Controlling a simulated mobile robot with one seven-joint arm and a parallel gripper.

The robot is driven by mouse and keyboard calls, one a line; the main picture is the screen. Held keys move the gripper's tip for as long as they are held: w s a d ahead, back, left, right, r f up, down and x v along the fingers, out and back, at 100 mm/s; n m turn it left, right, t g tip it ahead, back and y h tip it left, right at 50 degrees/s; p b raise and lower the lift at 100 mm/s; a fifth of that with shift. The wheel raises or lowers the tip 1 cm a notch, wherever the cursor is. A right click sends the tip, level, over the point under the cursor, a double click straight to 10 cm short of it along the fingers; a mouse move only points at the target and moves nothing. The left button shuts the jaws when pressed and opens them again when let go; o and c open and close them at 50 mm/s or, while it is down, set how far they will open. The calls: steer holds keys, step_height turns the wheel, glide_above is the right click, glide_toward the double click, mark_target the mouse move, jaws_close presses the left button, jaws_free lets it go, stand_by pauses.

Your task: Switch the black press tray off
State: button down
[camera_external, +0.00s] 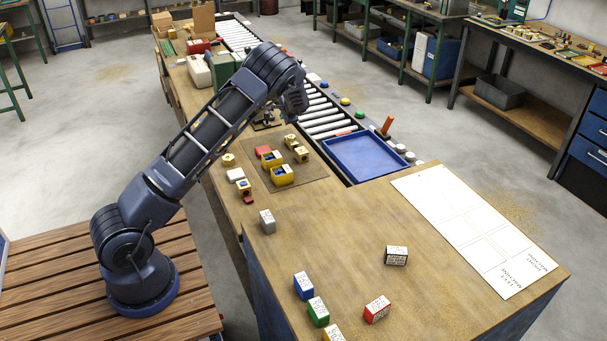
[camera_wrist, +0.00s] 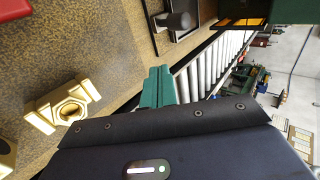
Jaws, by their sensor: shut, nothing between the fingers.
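A black tray-like frame (camera_wrist: 190,31) with a dark grey cylinder (camera_wrist: 176,21) on it lies at the top of the wrist view, partly cut off. It seems to be the press tray; I cannot read its switch state. In the external view a small dark frame (camera_external: 266,125) shows beside my arm's end, partly hidden. My gripper's green fingers (camera_wrist: 158,86) are shut and empty in the wrist view, below the black frame in the picture and apart from it. In the external view my wrist hangs over the bench near the rollers, and the fingertips are hard to make out.
White conveyor rollers (camera_wrist: 205,70) run beside my fingers. A cream fitting (camera_wrist: 62,107) lies on the bench. Yellow and brass pieces (camera_external: 282,175) sit on a mat. A blue tray (camera_external: 366,157) is at the conveyor's end. Coloured buttons (camera_external: 345,101) line its far side.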

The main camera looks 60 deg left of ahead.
stand_by(0.3)
glide_toward(272, 119)
steer(key=f, duration=0.4)
steer(key=shift+a+f, duration=0.15)
steer(key=shift+a, duration=0.05)
steer(key=a, duration=0.3)
steer(key=shift+a, duration=0.45)
steer(key=a, duration=1.5)
steer(key=shift+a, duration=0.75)
